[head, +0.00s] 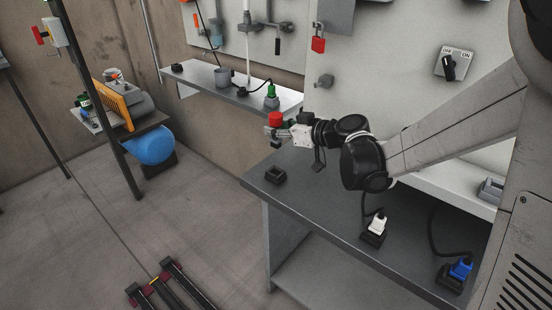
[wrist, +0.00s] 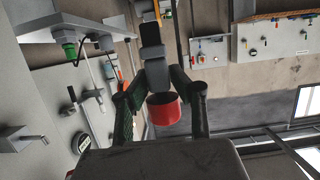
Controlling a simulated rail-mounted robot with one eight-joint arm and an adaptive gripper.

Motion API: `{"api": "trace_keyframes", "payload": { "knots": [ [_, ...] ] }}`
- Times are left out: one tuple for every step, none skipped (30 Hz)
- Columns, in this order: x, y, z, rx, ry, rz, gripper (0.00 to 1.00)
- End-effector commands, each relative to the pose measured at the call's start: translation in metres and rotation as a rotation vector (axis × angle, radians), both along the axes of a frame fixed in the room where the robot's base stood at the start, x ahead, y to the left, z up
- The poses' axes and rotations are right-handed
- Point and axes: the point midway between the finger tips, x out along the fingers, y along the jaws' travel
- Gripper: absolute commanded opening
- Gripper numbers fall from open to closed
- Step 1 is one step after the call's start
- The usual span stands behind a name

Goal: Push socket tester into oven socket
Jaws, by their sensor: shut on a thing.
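My gripper (head: 274,131) is shut on the socket tester, which shows as a red cylindrical cap (head: 275,118), held above the far left end of the grey bench. In the wrist view the red cap (wrist: 164,109) sits between the dark finger links of my gripper (wrist: 156,75); the rest of the tester is hidden or hard to make out. An empty black square socket (head: 276,175) lies on the bench below my gripper, apart from it. No label shows which socket is the oven socket.
The bench (head: 325,210) also carries a white plug (head: 377,223) and a blue plug (head: 460,269) in black sockets. Behind, a wall shelf (head: 215,80) holds a green plug (head: 271,91) and dark sockets. A red padlock (head: 318,44) hangs on the panel.

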Motion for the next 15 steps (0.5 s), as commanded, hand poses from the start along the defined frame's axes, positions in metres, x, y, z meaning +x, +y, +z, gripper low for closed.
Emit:
{"api": "trace_keyframes", "payload": {
  "knots": [
    [0.0, 0.0, 0.0034, 0.0, 0.0, 0.0, 0.0],
    [0.0001, 0.0001, 0.0047, 0.0, 0.0, 0.0, 0.0],
    [0.0002, 0.0, 0.0061, 0.0, 0.0, 0.0, 0.0],
    [0.0001, 0.0, 0.007, 0.0, 0.0, 0.0, 0.0],
    [0.0001, 0.0, 0.0077, 0.0, 0.0, 0.0, 0.0],
    [0.0002, -0.0001, 0.0084, 0.0, 0.0, 0.0, 0.0],
    [0.0003, 0.0, 0.0087, 0.0, 0.0, 0.0, 0.0],
    [0.0003, 0.0, 0.009, 0.0, 0.0, 0.0, 0.0],
    [0.0003, 0.0, 0.0091, 0.0, 0.0, 0.0, 0.0],
    [0.0003, 0.0, 0.009, 0.0, 0.0, 0.0, 0.0],
    [0.0003, 0.0001, 0.0089, 0.0, 0.0, 0.0, 0.0],
    [0.0003, 0.0, 0.0087, 0.0, 0.0, 0.0, 0.0],
    [0.0003, 0.0, 0.0087, 0.0, 0.0, 0.0, 0.0],
    [0.0003, 0.0, 0.0087, 0.0, 0.0, 0.0, 0.0],
    [0.0003, 0.0, 0.0086, 0.0, 0.0, 0.0, 0.0]
  ]
}}
